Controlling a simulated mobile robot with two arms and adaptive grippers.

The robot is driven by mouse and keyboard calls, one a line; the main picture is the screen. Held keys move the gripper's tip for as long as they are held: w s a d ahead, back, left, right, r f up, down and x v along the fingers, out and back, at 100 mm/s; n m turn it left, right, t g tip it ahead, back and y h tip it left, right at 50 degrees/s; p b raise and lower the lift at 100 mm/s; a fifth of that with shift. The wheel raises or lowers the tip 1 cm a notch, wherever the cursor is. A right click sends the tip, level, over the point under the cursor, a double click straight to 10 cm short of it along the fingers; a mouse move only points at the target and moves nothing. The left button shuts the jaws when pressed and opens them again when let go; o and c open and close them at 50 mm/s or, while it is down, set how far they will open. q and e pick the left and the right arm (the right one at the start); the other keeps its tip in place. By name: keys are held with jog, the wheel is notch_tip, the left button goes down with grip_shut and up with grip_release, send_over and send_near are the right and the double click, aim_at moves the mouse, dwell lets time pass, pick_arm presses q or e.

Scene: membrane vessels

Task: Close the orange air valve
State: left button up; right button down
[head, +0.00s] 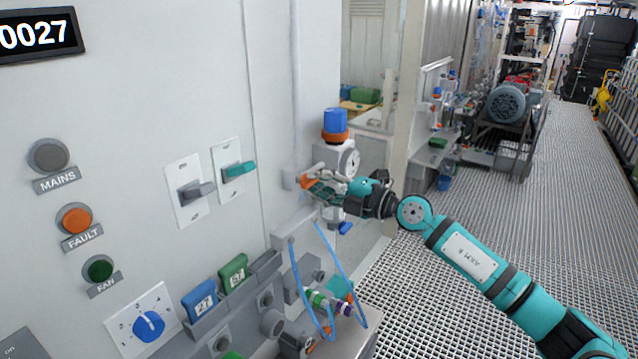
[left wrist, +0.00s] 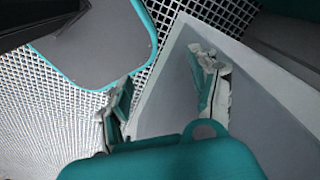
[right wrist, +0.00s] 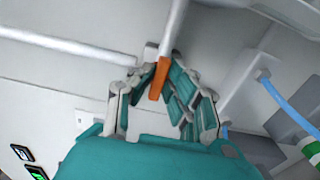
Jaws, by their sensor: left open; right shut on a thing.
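The orange air valve handle (head: 306,183) is on the pipework at the cabinet's right edge, partly hidden by my right gripper (head: 322,188). In the right wrist view the orange handle (right wrist: 158,80) is a short flat bar at the end of a pale pipe. There, my right gripper (right wrist: 160,72) is shut on the handle, with its teal fingers on either side. My left gripper (left wrist: 160,85) shows only in the left wrist view, open and empty, with its fingers wide apart over a grey surface and floor grating.
A blue-and-orange-capped fitting (head: 335,125) and a round gauge (head: 350,162) are just above the valve. Blue hoses (head: 296,275) hang below it. The grated floor (head: 440,240) at right is open.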

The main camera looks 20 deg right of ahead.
jog(key=c, duration=1.3)
grip_release()
jog(key=shift+w, duration=0.1)
jog(key=shift+c, duration=0.2)
jog(key=shift+d, duration=0.1)
jog(key=v, duration=1.2)
jog(key=shift+f, duration=0.1)
